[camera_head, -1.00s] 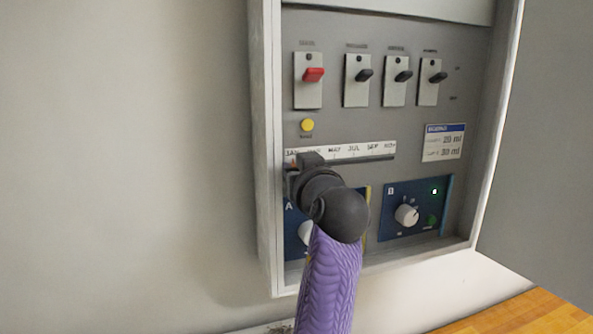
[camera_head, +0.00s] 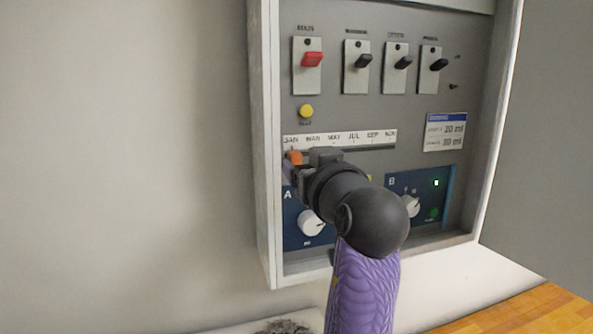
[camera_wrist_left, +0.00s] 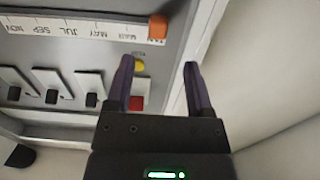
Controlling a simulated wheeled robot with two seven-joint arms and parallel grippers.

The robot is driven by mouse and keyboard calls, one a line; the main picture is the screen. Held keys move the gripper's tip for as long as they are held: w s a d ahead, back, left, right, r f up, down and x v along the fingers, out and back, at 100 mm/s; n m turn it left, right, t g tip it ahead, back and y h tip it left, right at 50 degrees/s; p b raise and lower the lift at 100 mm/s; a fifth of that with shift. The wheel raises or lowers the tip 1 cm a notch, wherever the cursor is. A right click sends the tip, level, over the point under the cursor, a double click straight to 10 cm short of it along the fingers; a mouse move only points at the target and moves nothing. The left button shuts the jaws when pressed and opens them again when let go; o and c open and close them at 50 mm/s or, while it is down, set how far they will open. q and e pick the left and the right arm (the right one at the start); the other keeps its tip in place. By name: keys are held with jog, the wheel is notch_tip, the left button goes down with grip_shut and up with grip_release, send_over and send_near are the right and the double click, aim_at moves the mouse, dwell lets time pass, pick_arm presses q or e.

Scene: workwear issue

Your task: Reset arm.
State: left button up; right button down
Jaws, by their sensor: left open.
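My left gripper (camera_head: 296,174) is in front of the lower left part of the wall panel, just below an orange slider tab (camera_head: 294,157) at the JAN end of the month scale. In the left wrist view its two dark fingers (camera_wrist_left: 157,68) are spread with nothing between them. The orange tab (camera_wrist_left: 158,27) shows beyond the fingertips, apart from them. My left arm, with a purple sleeve, comes up from the bottom and covers part of the panel between dials A and B. My right gripper is not in view.
The panel box (camera_head: 263,150) has raised side walls. It carries a red switch (camera_head: 312,60), several black switches, a yellow button (camera_head: 306,111), dial A (camera_head: 311,223) and dial B (camera_head: 411,206). A grey door (camera_head: 548,140) stands open at right. The left wall is bare.

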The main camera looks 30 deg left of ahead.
pick_arm(q)
jog(key=v, duration=0.3)
jog(key=shift+s+d+b, duration=0.25)
jog(key=shift+b, duration=0.1)
jog(key=shift+r, duration=0.1)
